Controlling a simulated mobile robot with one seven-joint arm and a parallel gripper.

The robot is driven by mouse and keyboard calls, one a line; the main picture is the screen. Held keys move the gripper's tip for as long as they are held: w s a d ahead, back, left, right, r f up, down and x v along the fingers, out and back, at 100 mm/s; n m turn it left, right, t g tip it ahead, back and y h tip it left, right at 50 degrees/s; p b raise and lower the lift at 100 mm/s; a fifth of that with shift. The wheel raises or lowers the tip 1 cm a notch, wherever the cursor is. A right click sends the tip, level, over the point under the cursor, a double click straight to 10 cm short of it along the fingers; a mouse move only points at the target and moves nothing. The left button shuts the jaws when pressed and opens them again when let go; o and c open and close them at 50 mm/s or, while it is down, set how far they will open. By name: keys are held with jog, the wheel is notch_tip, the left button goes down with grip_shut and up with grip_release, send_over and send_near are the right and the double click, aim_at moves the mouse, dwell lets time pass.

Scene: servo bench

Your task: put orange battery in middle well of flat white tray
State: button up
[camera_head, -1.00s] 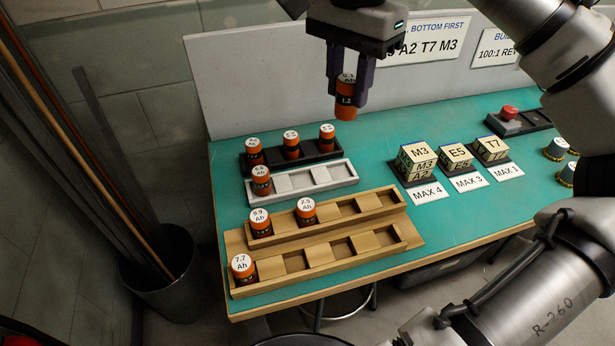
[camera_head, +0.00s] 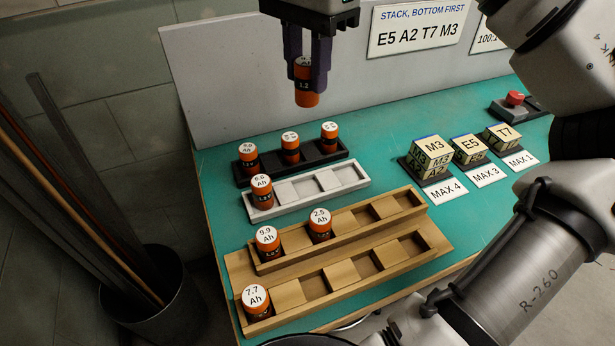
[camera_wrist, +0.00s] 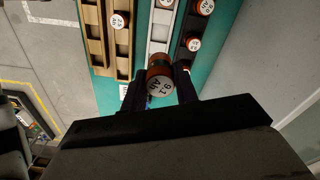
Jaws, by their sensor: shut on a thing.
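My gripper (camera_head: 306,82) is shut on an orange battery (camera_head: 307,99) and holds it upright in the air, above and behind the black tray. In the wrist view the held battery (camera_wrist: 160,78) shows its white top, marked 9.1 Ah, between the fingers. The flat white tray (camera_head: 347,184) lies on the bench between the black tray and the wooden rack. Its left well holds an orange battery (camera_head: 262,191) marked 6.6 Ah. Its middle well (camera_head: 298,190) and right well look empty.
The black tray (camera_head: 316,161) behind holds three orange batteries. The two-step wooden rack (camera_head: 440,247) in front holds three more and has several empty wells. Lettered blocks (camera_head: 433,152) stand to the right, near a red button (camera_head: 515,98).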

aim_at(307, 105)
notch_tip(307, 105, down, 18)
jog(key=shift+b, duration=0.5)
jog(key=shift+f, duration=0.1)
jog(key=o, duration=1)
jog(key=shift+o, duration=0.2)
notch_tip(307, 105, up, 12)
jog(key=shift+r+p, duration=0.15)
jog(key=shift+p, duration=0.2)
